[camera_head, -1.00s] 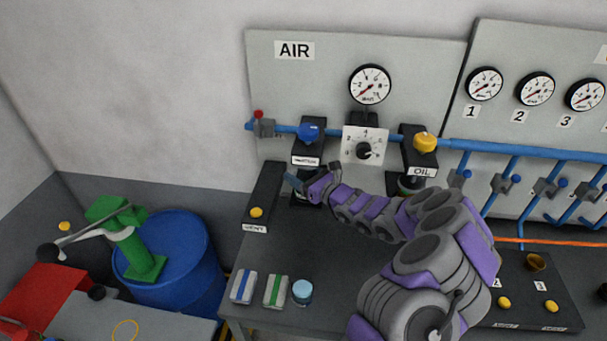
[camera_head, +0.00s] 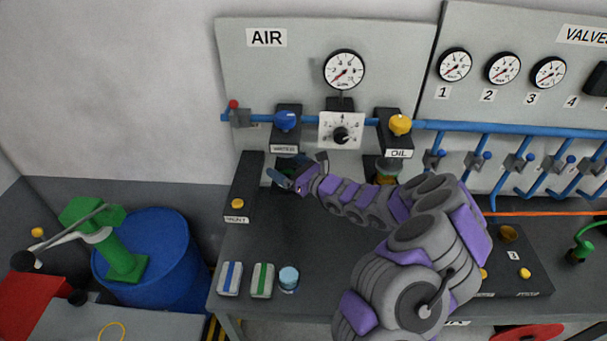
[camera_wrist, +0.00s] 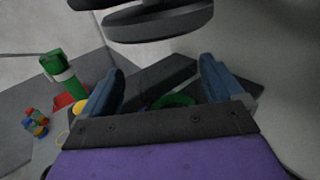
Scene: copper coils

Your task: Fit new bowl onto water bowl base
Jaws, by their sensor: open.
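The water unit (camera_head: 286,124), with a blue knob and a WATER label, sits on the blue pipe under the AIR panel. A dark round disc (camera_wrist: 158,22), seemingly the unit's underside, is at the top of the wrist view. My gripper (camera_head: 291,181) is just below the unit, its blue fingers apart. The wrist view shows the open fingers (camera_wrist: 160,85) beneath the disc, with a green ring (camera_wrist: 175,100) showing between and beyond them. I cannot tell whether a clear bowl is there. A small cup with a pale blue top (camera_head: 289,278) stands on the bench.
The oil unit (camera_head: 397,130) is right of the water unit, with an amber bowl (camera_head: 386,173) partly hidden by my arm. A dial plate (camera_head: 340,131) is between them. A dark box with a yellow button (camera_head: 238,203) is to the left. The front-left bench holds two striped packets (camera_head: 246,280).

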